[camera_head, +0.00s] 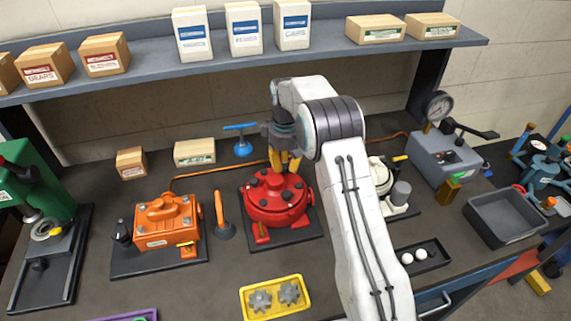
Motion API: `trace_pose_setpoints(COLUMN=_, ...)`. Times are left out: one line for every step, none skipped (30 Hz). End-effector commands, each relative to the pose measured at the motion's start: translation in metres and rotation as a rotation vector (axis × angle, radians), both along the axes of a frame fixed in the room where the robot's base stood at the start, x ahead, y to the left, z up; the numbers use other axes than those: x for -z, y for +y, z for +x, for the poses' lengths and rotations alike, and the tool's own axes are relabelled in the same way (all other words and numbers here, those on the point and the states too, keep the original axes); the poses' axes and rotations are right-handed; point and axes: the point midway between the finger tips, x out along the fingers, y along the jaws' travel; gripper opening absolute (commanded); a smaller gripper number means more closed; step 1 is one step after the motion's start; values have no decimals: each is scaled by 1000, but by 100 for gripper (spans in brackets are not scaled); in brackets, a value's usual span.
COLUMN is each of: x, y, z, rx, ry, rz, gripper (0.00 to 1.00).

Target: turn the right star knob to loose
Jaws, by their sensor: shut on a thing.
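The red round housing (277,200) sits on a dark base plate left of my arm, with small red parts around its rim. My gripper (285,160) points down at the back right of its top, with yellow fingertips. The fingers are shut on the right star knob, which is mostly hidden by them, so its turn position cannot be told. My white arm (345,190) comes from the lower right and hides the bench right of the housing.
An orange gearbox (163,222) and an orange-handled tool (223,222) stand at the left. A blue T-shaped tool (241,140) stands behind the housing. A yellow tray (274,297) with grey gears lies in front. A cream unit (388,180) is partly behind my arm.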

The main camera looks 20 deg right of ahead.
Motion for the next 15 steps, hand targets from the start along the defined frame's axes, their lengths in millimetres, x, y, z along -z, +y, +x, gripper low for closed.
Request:
trace_pose_setpoints(x=3, y=1, z=-1, rx=-1, ry=6, rz=0, gripper=0)
trace_pose_setpoints(x=3, y=1, z=-1, rx=-1, ry=6, rz=0, gripper=0)
trace_pose_setpoints(x=3, y=1, z=-2, rx=-1, ry=7, rz=0, gripper=0)
trace_pose_setpoints(x=3, y=1, z=-2, rx=-1, ry=7, rz=0, gripper=0)
trace_pose_setpoints(x=3, y=1, z=-2, rx=-1, ry=8, rz=0, gripper=0)
trace_pose_setpoints(x=3, y=1, z=-2, rx=-1, ry=9, rz=0, gripper=0)
trace_pose_setpoints(x=3, y=1, z=-2, rx=-1, ry=9, rz=0, gripper=26)
trace_pose_setpoints(x=3, y=1, z=-2, rx=-1, ry=9, rz=0, gripper=29)
trace_pose_setpoints(x=3, y=1, z=-2, rx=-1, ry=9, rz=0, gripper=32)
trace_pose_setpoints(x=3, y=1, z=-2, rx=-1, ry=9, rz=0, gripper=35)
trace_pose_setpoints(x=3, y=1, z=-2, rx=-1, ry=9, rz=0, gripper=38)
trace_pose_setpoints(x=3, y=1, z=-2, rx=-1, ry=9, rz=0, gripper=41)
trace_pose_setpoints(x=3, y=1, z=-2, rx=-1, ry=9, rz=0, gripper=44)
trace_pose_setpoints(x=2, y=1, z=-2, rx=-1, ry=9, rz=0, gripper=47)
trace_pose_setpoints(x=2, y=1, z=-2, rx=-1, ry=9, rz=0, gripper=50)
